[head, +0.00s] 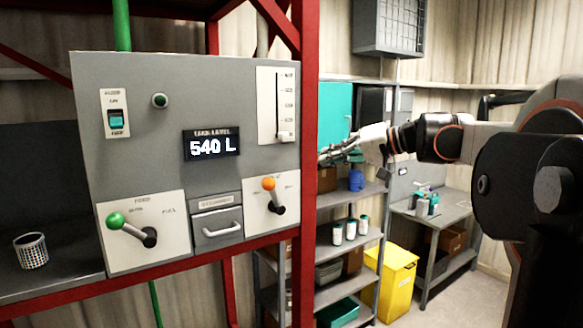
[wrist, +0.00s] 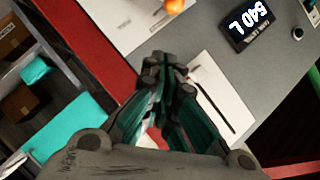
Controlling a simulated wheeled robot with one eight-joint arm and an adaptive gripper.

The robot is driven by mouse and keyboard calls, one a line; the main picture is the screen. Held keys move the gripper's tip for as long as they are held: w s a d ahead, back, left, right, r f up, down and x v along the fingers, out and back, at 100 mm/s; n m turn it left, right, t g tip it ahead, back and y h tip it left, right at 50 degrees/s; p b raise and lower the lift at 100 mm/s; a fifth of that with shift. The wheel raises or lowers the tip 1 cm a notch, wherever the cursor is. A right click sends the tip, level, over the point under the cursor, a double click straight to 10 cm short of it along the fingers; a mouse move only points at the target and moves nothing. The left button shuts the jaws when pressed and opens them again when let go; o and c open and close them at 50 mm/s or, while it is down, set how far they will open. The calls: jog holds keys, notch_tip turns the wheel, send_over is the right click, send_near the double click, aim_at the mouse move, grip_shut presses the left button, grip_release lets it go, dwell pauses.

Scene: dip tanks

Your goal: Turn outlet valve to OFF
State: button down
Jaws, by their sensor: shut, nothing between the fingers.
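A grey control panel (head: 160,75) has two lever valves low on its front. The left lever has a green knob (head: 115,220) and points up and left from its pivot. The right lever has an orange knob (head: 268,184) and points up and slightly left from its pivot. Their labels are too small to read surely, so I cannot tell which is the outlet. My gripper (head: 323,155) is shut and empty, right of the red post. In the wrist view my gripper (wrist: 168,65) shows before the panel, with the orange knob (wrist: 175,6) at the top edge.
The display (head: 212,146) reads 540 L. A slider scale (head: 277,100), a drawer handle (head: 222,230) and a switch (head: 116,120) are on the panel. The red post (head: 308,220) stands at its right edge. Shelving (head: 345,245) and a yellow bin (head: 395,280) are behind.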

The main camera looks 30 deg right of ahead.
aim_at(266, 179)
jog(key=shift+m, duration=0.4)
jog(key=w+a+f+p, duration=0.1)
jog(key=w+a, duration=0.1)
jog(key=w+a+f+p, duration=0.1)
jog(key=w+a+f, duration=0.1)
jog(key=w+a, duration=0.1)
jog(key=w+a+f+p, duration=0.1)
jog(key=w+a+f, duration=0.1)
jog(key=w+a, duration=0.1)
jog(key=shift+w, duration=0.1)
jog(key=shift+a, duration=0.1)
jog(key=a+n+h, duration=0.1)
jog(key=a, duration=0.1)
jog(key=a+n+g+h, duration=0.1)
jog(key=a+n, duration=0.1)
jog(key=shift+a+f+h, duration=0.2)
jog(key=shift+a+h, duration=0.05)
jog(key=shift+h, duration=0.05)
dwell(0.3)
